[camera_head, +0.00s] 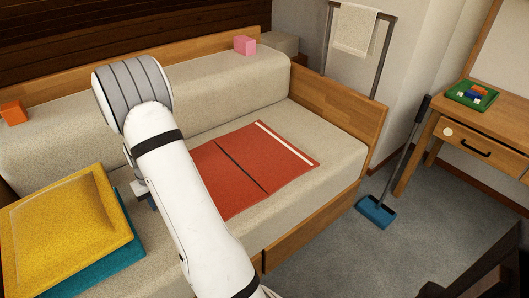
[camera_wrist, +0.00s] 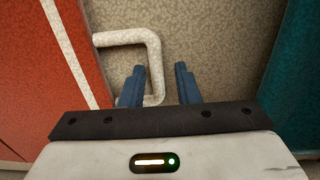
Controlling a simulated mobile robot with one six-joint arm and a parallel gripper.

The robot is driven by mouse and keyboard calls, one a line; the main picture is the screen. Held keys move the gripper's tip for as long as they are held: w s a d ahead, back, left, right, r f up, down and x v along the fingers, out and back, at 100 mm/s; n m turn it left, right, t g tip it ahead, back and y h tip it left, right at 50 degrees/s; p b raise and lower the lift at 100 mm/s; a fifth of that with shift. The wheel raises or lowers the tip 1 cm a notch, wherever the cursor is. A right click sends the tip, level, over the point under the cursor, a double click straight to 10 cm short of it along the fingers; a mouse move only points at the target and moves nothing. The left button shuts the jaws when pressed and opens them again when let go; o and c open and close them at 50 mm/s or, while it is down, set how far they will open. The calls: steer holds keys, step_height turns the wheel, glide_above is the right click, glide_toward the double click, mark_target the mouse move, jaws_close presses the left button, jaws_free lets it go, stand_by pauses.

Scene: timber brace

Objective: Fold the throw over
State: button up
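The red throw (camera_head: 275,155) lies flat on the sofa seat, with a dark line across its middle and a cream stripe near its far right end. My arm hides its left end. In the wrist view the throw (camera_wrist: 35,85) fills the left side, with a cream stripe along its edge. A cream loop (camera_wrist: 125,37) sticks out from that edge over the seat. My gripper (camera_wrist: 160,72) is open. Its left finger overlaps the loop's inside and its right finger is outside, with the loop's outer bar between them. Whether they touch it, I cannot tell.
A yellow cushion (camera_head: 65,225) on a teal one (camera_head: 110,260) sits left of my gripper; teal also fills the wrist view's right edge. A wooden sofa arm (camera_head: 340,105) stands right of the throw. Pink (camera_head: 244,45) and orange (camera_head: 12,113) blocks lie on the backrest.

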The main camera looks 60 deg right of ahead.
steer(key=shift+f+b, duration=0.35)
steer(key=shift+f, duration=0.2)
stand_by(0.4)
steer(key=shift+r, duration=0.1)
steer(key=shift+c, duration=0.3)
steer(key=c, duration=0.6)
steer(key=shift+o, duration=0.2)
